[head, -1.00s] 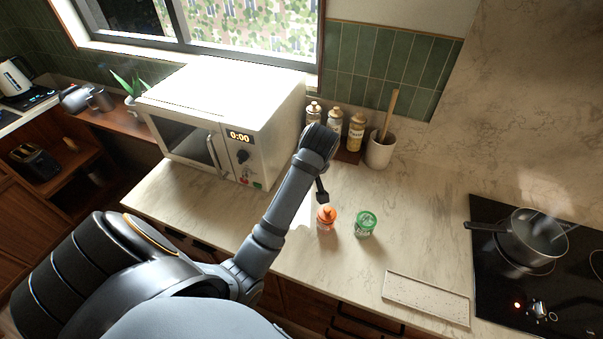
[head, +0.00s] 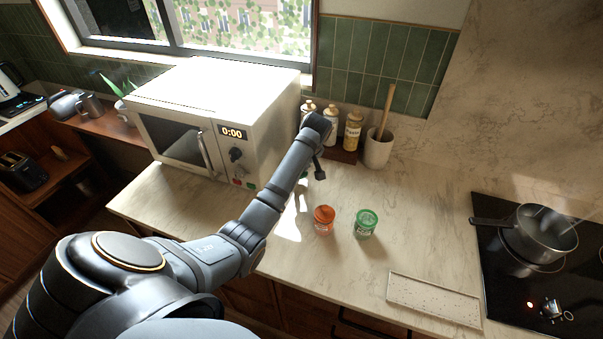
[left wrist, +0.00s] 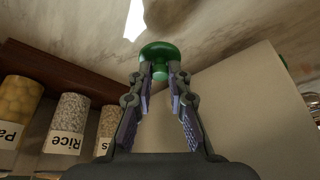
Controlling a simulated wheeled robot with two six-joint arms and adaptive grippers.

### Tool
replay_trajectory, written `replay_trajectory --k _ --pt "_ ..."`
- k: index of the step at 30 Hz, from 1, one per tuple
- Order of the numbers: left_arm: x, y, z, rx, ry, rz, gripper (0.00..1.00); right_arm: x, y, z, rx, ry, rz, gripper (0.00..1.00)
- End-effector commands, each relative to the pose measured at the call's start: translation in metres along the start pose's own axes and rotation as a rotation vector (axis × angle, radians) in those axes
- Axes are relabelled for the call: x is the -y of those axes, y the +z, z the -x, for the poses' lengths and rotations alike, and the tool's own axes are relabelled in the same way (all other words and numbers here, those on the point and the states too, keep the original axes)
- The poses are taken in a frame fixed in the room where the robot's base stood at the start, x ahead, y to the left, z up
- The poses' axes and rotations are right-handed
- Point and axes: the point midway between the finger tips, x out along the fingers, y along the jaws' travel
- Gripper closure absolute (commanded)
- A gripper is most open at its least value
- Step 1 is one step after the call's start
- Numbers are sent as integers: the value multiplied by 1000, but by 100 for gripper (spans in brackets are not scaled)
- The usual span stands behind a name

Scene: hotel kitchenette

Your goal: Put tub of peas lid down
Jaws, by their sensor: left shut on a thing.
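The tub of peas (head: 365,224) is a small green tub with a pale label, upright on the counter near its front edge. An orange tub (head: 324,220) stands just to its left, apart from it. My left gripper (head: 319,174) is above the counter, behind and slightly left of the orange tub. In the left wrist view my left gripper (left wrist: 162,78) is shut on a green lid (left wrist: 160,49), holding its narrow knob with the round part beyond the fingertips. My right gripper is out of view.
A white microwave (head: 212,105) stands left of my gripper. Labelled jars (head: 353,131) and a utensil crock (head: 379,149) stand behind. A speckled board (head: 433,299) lies front right, beside the hob (head: 510,285) with a pan (head: 541,232). Counter between tubs and hob is clear.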

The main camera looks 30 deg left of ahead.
Motion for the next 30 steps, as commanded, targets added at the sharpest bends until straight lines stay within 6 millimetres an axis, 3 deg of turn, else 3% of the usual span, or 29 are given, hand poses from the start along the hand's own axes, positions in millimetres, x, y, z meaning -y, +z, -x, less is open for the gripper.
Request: replay_trajectory --k 5,11,21,22,26,30 --pt "-3 -2 -10 1 -2 0 96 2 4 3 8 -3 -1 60" --pt "-2 9 -34 0 -1 0 96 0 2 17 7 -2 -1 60" --pt "-2 11 -39 0 0 0 96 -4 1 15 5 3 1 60" --pt "-2 11 -39 -1 0 0 79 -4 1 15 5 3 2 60" --pt "-3 11 -39 -1 0 0 61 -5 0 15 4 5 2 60" --pt "-3 11 -38 -1 0 0 60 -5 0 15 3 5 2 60"
